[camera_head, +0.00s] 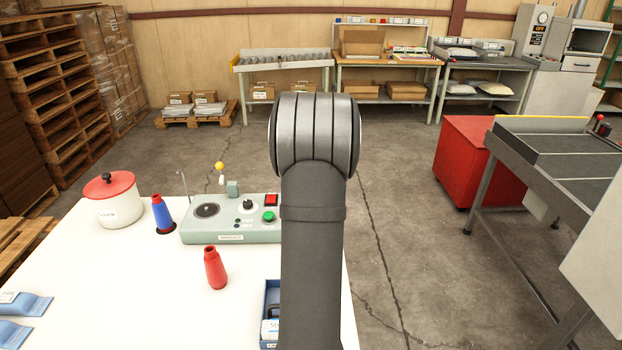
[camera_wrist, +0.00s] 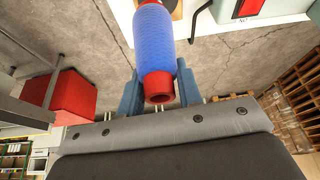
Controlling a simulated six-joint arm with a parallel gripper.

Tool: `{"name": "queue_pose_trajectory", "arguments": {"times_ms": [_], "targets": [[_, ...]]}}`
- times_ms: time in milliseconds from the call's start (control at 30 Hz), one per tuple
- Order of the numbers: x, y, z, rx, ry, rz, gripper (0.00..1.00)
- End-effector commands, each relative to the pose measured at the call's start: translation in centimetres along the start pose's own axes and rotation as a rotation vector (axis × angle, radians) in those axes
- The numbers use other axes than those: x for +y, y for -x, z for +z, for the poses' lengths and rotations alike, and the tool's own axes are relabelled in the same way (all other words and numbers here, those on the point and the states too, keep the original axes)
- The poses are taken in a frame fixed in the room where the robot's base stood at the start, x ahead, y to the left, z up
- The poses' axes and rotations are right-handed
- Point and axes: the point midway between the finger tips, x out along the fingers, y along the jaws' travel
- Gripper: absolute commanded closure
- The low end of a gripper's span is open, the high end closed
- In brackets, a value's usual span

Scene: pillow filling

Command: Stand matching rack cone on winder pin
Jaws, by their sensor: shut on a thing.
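My gripper (camera_wrist: 158,82) shows in the wrist view, with its two blue fingers on either side of a blue-wound cone (camera_wrist: 154,38) and shut on it. The cone has a red narrow end between the fingers and red at its far end. It is held in the air. In the head view my arm hides the gripper and the held cone. The winder (camera_head: 230,236) is a pale green box on the white table, with a dark round disc (camera_head: 206,210) on its top left. I cannot make out a pin. Part of the winder shows in the wrist view (camera_wrist: 228,12).
A red cone (camera_head: 215,269) stands in front of the winder and a blue-and-red cone (camera_head: 163,216) to its left. A white pot (camera_head: 116,207) with a red lid stands at far left. A blue bin (camera_head: 270,297) is partly behind my arm. Blue packets (camera_head: 20,305) lie front left.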

Motion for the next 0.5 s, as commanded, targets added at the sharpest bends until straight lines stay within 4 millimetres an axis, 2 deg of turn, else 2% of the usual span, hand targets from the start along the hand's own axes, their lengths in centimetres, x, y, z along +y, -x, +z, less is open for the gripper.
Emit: {"name": "queue_pose_trajectory", "arguments": {"times_ms": [33,200,400,500], "targets": [[1.2,1.2,0.4,0.004,-0.005,0.003,0.91],[4.3,4.3,1.8,0.004,-0.005,0.003,0.91],[6.8,6.8,3.0,0.002,-0.003,0.002,0.91],[7.3,7.5,3.2,0.001,0.001,-0.001,0.91]]}}
